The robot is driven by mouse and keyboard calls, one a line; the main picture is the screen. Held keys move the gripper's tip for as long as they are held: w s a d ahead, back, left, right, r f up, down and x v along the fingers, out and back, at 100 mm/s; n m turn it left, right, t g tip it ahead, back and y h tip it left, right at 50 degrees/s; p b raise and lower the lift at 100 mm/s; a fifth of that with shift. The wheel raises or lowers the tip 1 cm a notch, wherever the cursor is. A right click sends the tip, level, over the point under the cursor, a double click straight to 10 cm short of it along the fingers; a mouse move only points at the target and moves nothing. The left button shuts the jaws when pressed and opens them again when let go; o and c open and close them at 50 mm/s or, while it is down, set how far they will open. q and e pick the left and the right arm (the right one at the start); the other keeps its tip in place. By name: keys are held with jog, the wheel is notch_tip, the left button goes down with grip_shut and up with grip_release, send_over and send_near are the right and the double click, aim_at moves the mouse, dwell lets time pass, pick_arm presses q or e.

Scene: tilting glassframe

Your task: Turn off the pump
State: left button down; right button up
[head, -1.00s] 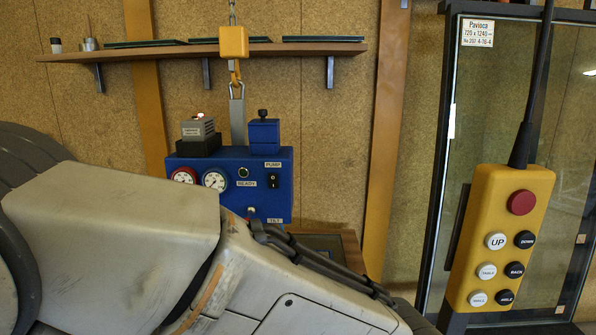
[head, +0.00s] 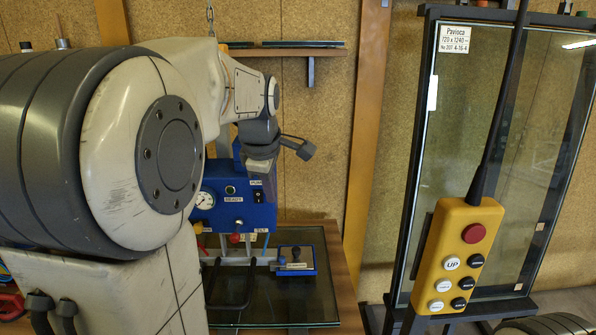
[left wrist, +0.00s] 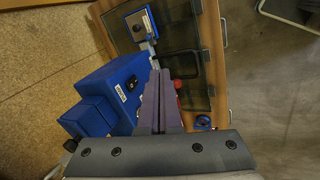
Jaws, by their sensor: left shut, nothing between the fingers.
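The PUMP label is partly covered. In the left wrist view the box (left wrist: 103,88) lies left of my shut, empty left gripper (left wrist: 160,73). The dark switch (left wrist: 131,84) and its label (left wrist: 120,93) show left of the fingers, apart from them in the picture. In the head view I cannot make out the fingertips. The switch's position is too small to tell. My right gripper is not in view.
A yellow pendant (head: 452,250) hangs at the right before a tall framed glass pane (head: 500,120). A glass sheet (head: 310,300) lies on the bench below. A shelf (head: 325,50) runs above.

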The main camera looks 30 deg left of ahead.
aim_at(258, 197)
pick_arm(q)
jog(key=a+r+n, duration=0.1)
jog(key=a+n, duration=0.1)
jog(key=a, duration=0.1)
jog(key=a+r, duration=0.1)
jog(key=shift+s+a+r+n+y, duration=0.2)
jog(key=shift+s+r+n+y, duration=0.1)
jog(key=shift+n, duration=0.1)
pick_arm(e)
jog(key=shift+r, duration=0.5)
pick_arm(q)
jog(key=shift+f, duration=0.1)
jog(key=w+a+f+p, duration=0.4)
jog(key=w+f+p, duration=0.1)
jog(key=w+f, duration=0.2)
jog(key=shift+f, duration=0.75)
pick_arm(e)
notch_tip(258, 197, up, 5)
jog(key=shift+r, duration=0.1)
pick_arm(q)
jog(key=shift+a, duration=0.15)
